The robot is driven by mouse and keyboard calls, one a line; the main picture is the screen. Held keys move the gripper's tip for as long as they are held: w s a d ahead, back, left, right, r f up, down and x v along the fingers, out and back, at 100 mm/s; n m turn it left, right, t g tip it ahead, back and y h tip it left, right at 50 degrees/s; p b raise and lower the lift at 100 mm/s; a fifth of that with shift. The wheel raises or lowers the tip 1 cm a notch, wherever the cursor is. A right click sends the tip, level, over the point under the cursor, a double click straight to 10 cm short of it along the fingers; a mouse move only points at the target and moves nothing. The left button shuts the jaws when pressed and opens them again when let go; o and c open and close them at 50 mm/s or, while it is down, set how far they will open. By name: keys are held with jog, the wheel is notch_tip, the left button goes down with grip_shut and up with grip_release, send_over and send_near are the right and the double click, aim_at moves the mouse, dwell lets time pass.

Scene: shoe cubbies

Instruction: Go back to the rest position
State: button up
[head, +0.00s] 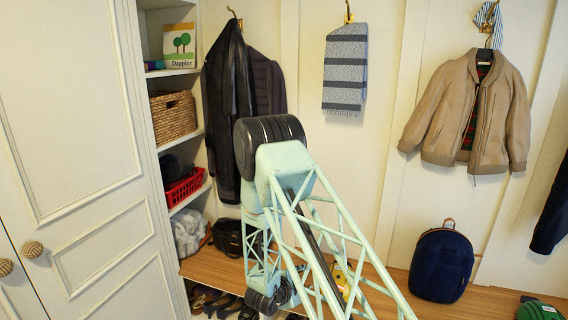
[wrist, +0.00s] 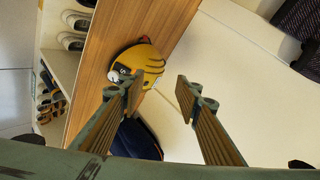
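My gripper (wrist: 160,95) is open in the wrist view, its two ribbed fingers well apart with nothing between them. Past the left finger, a yellow animal-faced bag or helmet (wrist: 145,62) sits on the wooden bench (wrist: 125,22). In the head view my pale green lattice arm reaches from the bottom up over the bench and then bends down. The gripper's fingers cannot be made out there. A small part of the yellow thing (head: 341,278) shows behind the arm's lattice.
A navy backpack (head: 441,264) stands on the bench to the right, with a green item (head: 539,310) at the far right. Coats and a scarf (head: 345,69) hang behind. Shelves with a wicker basket (head: 173,116) and red basket (head: 184,187) stand left. Shoes (wrist: 75,30) fill cubbies below the bench.

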jog(key=a+r+n+g+y, duration=0.1)
jog(key=a+r+n+y, duration=0.1)
jog(key=r, duration=0.8)
jog(key=a+r+n+y, duration=0.1)
jog(key=r+n+y, duration=0.1)
jog(key=r, duration=0.8)
jog(key=s+d+r+n+g+y, duration=0.1)
jog(key=s+r+n+y, duration=0.15)
jog(key=s+r, duration=0.55)
jog(key=s+r+n+y, duration=0.1)
jog(key=s+r+n, duration=0.2)
jog(key=s+r, duration=0.5)
jog(key=s+d+r+n+g, duration=0.1)
jog(key=s+d+r+n, duration=0.15)
jog(key=s+r, duration=0.45)
jog(key=s+d+r+n+g, duration=0.1)
jog(key=s+d+r+n, duration=0.15)
jog(key=s+r, duration=0.45)
jog(key=s+d+n, duration=0.1)
jog(key=s+d, duration=0.2)
jog(key=s, duration=0.7)
jog(key=s+d+n+g+h, duration=0.1)
jog(key=s+d, duration=0.2)
jog(key=s, duration=0.7)
jog(key=s+d+n+g, duration=0.1)
jog(key=s+d+n, duration=0.1)
jog(key=s, duration=0.8)
jog(key=shift+s+d+r+h, duration=0.15)
jog(key=shift+d+r+h, duration=0.25)
jog(key=shift+d, duration=0.5)
